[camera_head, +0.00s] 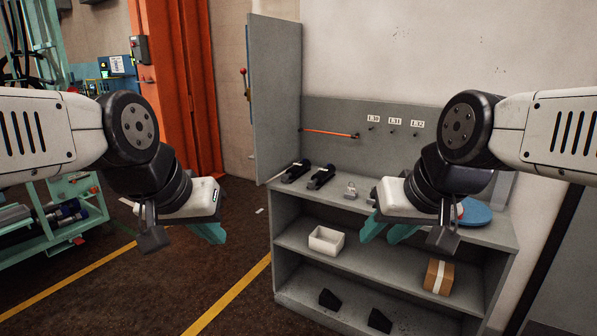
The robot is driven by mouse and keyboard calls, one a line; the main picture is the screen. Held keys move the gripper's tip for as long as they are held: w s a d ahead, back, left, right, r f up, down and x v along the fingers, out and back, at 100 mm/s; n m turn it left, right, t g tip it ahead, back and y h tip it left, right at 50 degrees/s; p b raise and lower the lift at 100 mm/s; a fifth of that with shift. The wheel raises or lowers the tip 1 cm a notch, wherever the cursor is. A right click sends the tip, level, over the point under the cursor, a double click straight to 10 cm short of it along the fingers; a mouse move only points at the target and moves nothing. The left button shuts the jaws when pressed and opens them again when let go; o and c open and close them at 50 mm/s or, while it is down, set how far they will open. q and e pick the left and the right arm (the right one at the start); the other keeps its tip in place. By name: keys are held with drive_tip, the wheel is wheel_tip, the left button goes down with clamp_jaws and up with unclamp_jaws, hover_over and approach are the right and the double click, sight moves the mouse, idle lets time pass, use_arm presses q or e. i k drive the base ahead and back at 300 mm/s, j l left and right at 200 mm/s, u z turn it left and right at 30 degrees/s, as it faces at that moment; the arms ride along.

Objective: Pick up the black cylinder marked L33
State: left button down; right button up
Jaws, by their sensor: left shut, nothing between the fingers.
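Two black cylinders lie on the grey cabinet's top shelf, the left one (296,171) and the right one (321,177). I cannot read any L33 mark on them. My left gripper (210,233) is shut and empty, in the air left of the cabinet and apart from the cylinders. My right gripper (384,232) has its teal fingers spread open and empty, in front of the cabinet's right part, right of the cylinders. It hides part of the top shelf.
The grey cabinet (285,215) has an open door (275,95) at its left. A padlock (350,190) and a blue disc (475,212) are on top. A white box (326,240), a brown carton (438,277) and black wedges (330,299) occupy lower shelves. A green rack (50,240) stands far left.

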sight(300, 168)
drive_tip(key=i+l+u, duration=0.2)
drive_tip(key=i, duration=0.3)
drive_tip(key=i+l+u, duration=0.15)
drive_tip(key=i, duration=0.35)
drive_tip(key=i+l+u, duration=0.2)
drive_tip(key=i, duration=0.3)
drive_tip(key=i+l+u, duration=0.15)
drive_tip(key=i+l, duration=0.3)
